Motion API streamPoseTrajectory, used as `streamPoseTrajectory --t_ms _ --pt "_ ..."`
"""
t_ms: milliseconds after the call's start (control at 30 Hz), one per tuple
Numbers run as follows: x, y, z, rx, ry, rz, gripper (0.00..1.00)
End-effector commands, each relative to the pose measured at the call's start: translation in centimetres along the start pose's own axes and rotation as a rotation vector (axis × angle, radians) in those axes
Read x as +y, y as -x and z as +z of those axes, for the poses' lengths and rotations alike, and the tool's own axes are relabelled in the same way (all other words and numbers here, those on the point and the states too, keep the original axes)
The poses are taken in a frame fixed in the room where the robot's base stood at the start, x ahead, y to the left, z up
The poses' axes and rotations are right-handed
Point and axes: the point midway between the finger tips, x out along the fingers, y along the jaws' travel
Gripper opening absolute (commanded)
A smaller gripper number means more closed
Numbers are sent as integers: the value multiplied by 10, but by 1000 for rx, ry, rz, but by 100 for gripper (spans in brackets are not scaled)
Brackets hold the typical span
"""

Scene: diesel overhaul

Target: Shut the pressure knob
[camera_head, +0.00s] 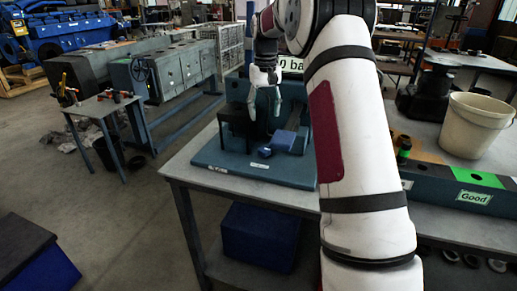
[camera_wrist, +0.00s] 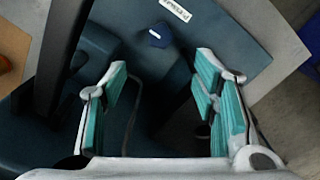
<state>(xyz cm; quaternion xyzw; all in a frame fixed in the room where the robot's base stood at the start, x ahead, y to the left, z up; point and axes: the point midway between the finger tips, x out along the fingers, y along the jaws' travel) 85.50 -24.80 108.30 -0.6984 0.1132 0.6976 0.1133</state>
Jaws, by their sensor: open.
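The pressure knob (camera_head: 265,152) is a small blue knob on the blue-green base plate of the test rig, near the plate's front edge. In the wrist view the knob (camera_wrist: 158,36) shows a white mark and sits beside a white label (camera_wrist: 175,9). My gripper (camera_head: 265,108) is open above the rig, higher than the knob and apart from it. In the wrist view my gripper (camera_wrist: 160,68) has its teal-padded fingers spread with nothing between them. The knob lies beyond the fingertips, roughly centred between them.
A dark upright block (camera_head: 236,130) and a blue block (camera_head: 283,140) stand on the base plate (camera_head: 222,173) close to the knob. A white bucket (camera_head: 476,124) and a bench section labelled "Good" (camera_head: 474,197) are at the right. The grey tabletop (camera_head: 184,166) is clear at front left.

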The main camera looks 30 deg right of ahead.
Motion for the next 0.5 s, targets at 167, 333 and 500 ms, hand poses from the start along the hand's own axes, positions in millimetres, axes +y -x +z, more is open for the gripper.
streamPoseTrajectory --t_ms 167,333,500 --pt "0 -27 2 -6 1 -1 54" --pt "0 -60 2 -6 0 0 54" --pt "0 -94 2 -5 0 -1 54"
